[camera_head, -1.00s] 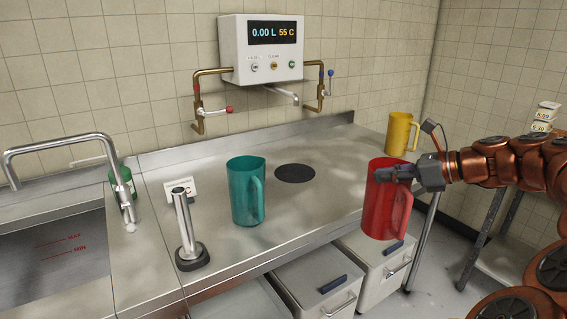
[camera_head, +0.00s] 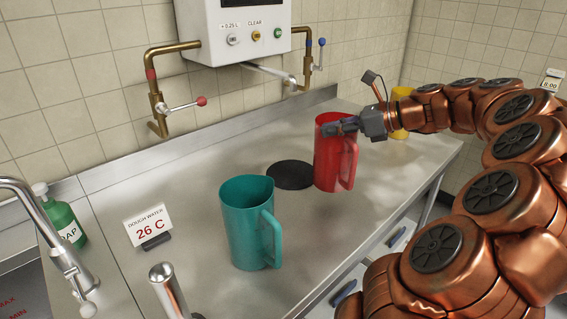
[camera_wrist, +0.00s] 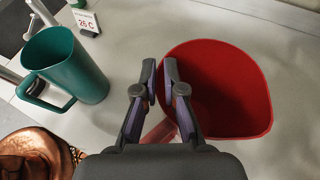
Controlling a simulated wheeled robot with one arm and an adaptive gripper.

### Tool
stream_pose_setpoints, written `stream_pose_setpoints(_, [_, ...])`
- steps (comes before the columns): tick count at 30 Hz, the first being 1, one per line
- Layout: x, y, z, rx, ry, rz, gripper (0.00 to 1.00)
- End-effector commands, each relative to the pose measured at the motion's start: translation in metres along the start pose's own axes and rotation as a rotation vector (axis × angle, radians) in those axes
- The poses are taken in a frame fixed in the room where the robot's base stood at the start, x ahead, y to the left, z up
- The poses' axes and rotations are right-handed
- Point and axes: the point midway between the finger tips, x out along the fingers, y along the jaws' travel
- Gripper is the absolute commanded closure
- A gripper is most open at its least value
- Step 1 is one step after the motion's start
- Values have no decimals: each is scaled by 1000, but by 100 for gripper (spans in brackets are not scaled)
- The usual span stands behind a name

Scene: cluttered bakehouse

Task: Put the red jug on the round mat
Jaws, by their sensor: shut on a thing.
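The red jug (camera_head: 330,165) is upright at the right of the dark round mat (camera_head: 287,176) in the head view and covers the mat's right edge. I cannot tell whether its base touches the counter or hangs just above it. My gripper (camera_head: 338,127) is shut on the jug near its rim. The wrist view shows the two fingers (camera_wrist: 164,85) at the wall of the red jug (camera_wrist: 222,65), which looks empty inside. The mat is not visible in the wrist view.
A teal jug (camera_head: 243,225) stands left of the mat, nearer the front. A yellow jug (camera_head: 400,122) is behind my arm. A "26 C" sign (camera_head: 148,226), soap bottle (camera_head: 62,214) and taps stand left. A wall dispenser spout (camera_head: 270,72) hangs above the counter.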

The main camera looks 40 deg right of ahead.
Motion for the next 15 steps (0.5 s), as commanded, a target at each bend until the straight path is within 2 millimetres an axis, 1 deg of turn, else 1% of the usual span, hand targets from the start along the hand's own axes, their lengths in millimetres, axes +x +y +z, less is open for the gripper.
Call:
stream_pose_setpoints(2, [5,-2,3,0,0,3,100])
stream_pose_setpoints(5, [20,-9,7,-1,2,8,100])
stream_pose_setpoints(15, [84,-42,27,-1,2,10,100])
